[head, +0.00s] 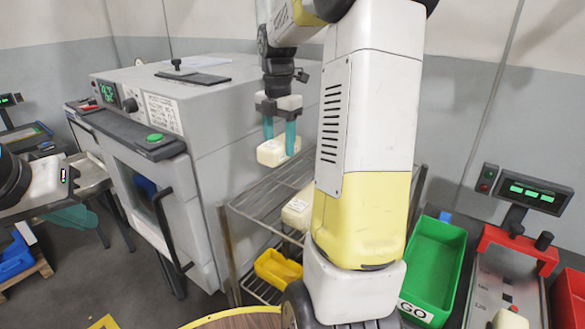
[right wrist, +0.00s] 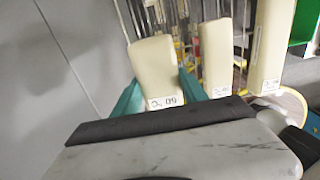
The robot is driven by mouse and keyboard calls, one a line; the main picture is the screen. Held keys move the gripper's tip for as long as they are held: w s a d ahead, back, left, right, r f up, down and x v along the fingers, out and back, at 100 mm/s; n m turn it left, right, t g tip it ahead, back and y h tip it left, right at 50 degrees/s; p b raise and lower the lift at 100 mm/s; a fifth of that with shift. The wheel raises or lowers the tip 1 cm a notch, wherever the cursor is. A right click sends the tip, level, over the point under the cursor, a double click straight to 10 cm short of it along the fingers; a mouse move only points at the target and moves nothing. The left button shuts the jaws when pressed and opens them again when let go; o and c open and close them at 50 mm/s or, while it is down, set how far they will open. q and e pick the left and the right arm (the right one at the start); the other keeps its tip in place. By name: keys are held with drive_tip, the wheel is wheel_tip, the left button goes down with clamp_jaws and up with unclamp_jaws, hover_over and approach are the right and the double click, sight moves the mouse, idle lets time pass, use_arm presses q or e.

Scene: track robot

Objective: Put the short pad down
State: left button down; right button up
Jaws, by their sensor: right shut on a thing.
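My right gripper (head: 280,146) is shut on a cream block-like pad (head: 271,153), the short pad. It holds the pad in the air above the left part of a wire rack (head: 262,197). In the right wrist view the pad (right wrist: 153,68) sits between the two teal fingers, with a printed label at its near end. A second cream pad (head: 297,212) lies on the rack, partly hidden by my right arm. Two cream pads, a middle one (right wrist: 216,60) and a longer one (right wrist: 271,45), show to the right. My left gripper (head: 72,217) is at the far left; its jaw opening is unclear.
A grey oven-like machine (head: 205,110) stands just left of the rack, with a black plate (head: 193,77) on top. A yellow bin (head: 278,270) is on the lower rack level. A green bin (head: 435,262) and a scale (head: 505,285) are at the right.

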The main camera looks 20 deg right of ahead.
wheel_tip(320, 180, down, 9)
idle(0.4)
drive_tip(key=shift+f, duration=0.1)
drive_tip(key=o, duration=1.3)
drive_tip(key=shift+o, duration=0.2)
